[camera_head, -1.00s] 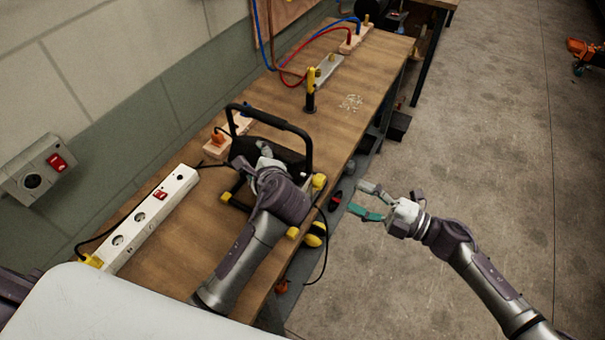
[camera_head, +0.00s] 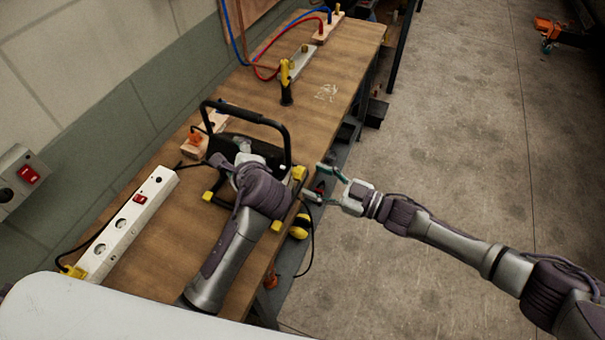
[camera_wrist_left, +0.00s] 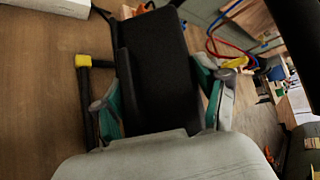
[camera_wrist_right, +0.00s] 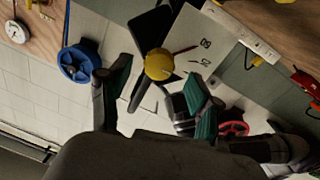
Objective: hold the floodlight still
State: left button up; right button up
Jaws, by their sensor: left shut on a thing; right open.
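The floodlight (camera_head: 286,146) stands on the wooden workbench, with a black tubular frame and yellow feet and corners. My left gripper (camera_head: 240,152) is shut on its black body, partly hidden by my wrist in the head view. In the left wrist view the black floodlight body (camera_wrist_left: 160,70) lies between the two green-padded fingers of the left gripper (camera_wrist_left: 160,104). My right gripper (camera_head: 318,183) is open and empty just right of the floodlight, by the bench's right edge. In the right wrist view a yellow round part (camera_wrist_right: 158,64) shows beyond its open fingers (camera_wrist_right: 158,95).
A white power strip (camera_head: 128,222) lies along the bench left of the floodlight. A yellow-and-black tool (camera_head: 286,82) stands behind it. Red and blue cables (camera_head: 262,68) lie at the far end. A yellow-and-black object (camera_head: 300,226) sits beside the bench edge. The floor (camera_head: 460,130) at right is open.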

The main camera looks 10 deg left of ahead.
aim_at(304, 176)
jog(key=shift+x, duration=2.05)
jog(key=c, duration=1.2)
